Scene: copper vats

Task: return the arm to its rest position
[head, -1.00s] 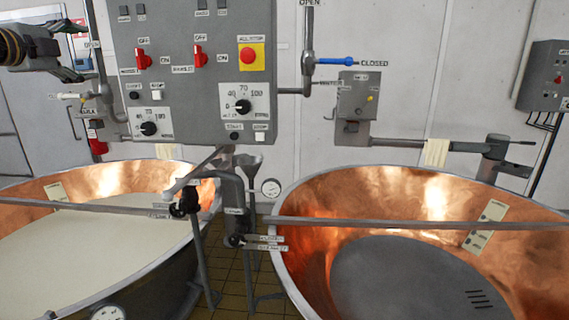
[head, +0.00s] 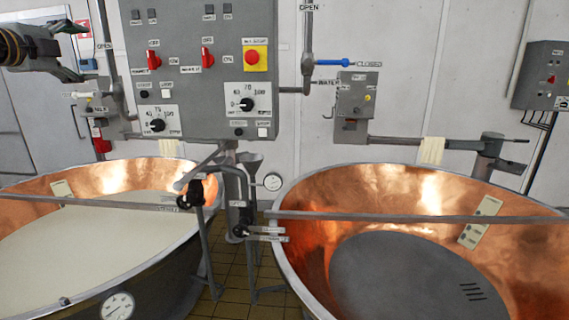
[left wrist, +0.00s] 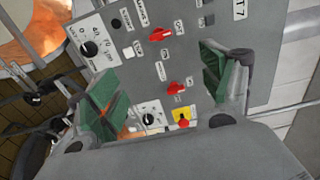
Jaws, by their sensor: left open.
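My left gripper (head: 78,70) is at the upper left of the head view, left of the grey control panel (head: 200,100), and holds nothing. In the left wrist view the gripper (left wrist: 158,75) shows its green-padded fingers spread wide. The panel (left wrist: 150,70), with red switches and dials, lies in view beyond and between them. No contact with the panel is visible. My right gripper is in neither view.
A copper vat of pale liquid (head: 90,250) stands at left. Another copper vat (head: 330,195) with a grey bottom stands at right. Pipes and a valve post (head: 238,195) rise between them. A tiled floor strip (head: 235,275) shows between the vats.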

